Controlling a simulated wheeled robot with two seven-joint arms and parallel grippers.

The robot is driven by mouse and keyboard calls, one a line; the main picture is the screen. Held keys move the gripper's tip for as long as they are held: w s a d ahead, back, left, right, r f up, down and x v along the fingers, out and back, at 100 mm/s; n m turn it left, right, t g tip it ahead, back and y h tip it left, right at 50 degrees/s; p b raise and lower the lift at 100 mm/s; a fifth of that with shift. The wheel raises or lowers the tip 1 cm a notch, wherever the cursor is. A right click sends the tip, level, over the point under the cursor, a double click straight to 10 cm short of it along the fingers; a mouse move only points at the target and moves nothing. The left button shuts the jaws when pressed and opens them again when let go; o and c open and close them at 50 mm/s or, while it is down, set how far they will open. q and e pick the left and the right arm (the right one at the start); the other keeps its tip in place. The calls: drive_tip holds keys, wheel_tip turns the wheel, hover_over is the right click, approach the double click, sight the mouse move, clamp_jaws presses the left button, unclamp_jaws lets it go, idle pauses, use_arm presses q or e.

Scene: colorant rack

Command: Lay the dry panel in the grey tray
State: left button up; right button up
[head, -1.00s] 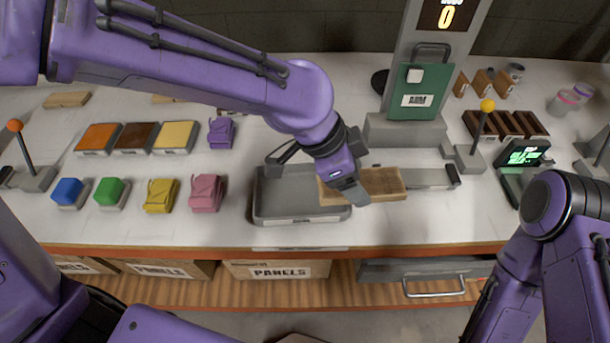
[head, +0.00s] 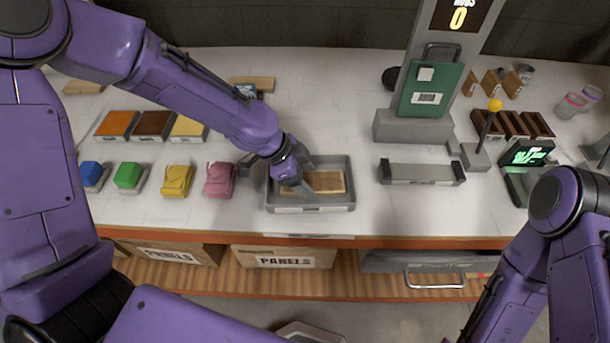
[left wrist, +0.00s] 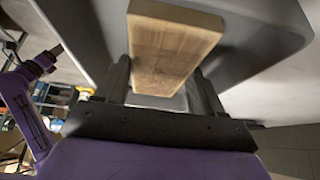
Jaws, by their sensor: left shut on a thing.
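The wooden panel (head: 326,181) lies flat or nearly so inside the grey tray (head: 338,205), within its walls. Whether it touches the tray floor is hard to tell. My left gripper (head: 303,189) reaches down into the tray and is shut on the panel near its left part. In the left wrist view, the panel (left wrist: 172,45) sits between the two fingers (left wrist: 163,85), with the grey tray surface (left wrist: 262,32) behind it. My right arm is at the right edge of the head view; its gripper is out of view.
An empty grey rest (head: 422,173) is right of the tray. A grey stand with a green plate (head: 432,90) rises behind. An orange-edged counter front (head: 400,241) lies close before the tray.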

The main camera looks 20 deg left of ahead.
use_arm(q)
drive_tip(key=o, duration=1.1)
drive_tip(key=shift+s, duration=0.2)
drive_tip(key=shift+w, duration=0.1)
drive_tip(key=shift+r, duration=0.25)
drive_tip(key=v, duration=1.1)
drive_tip(key=shift+a+r, duration=0.2)
drive_tip(key=shift+r, duration=0.1)
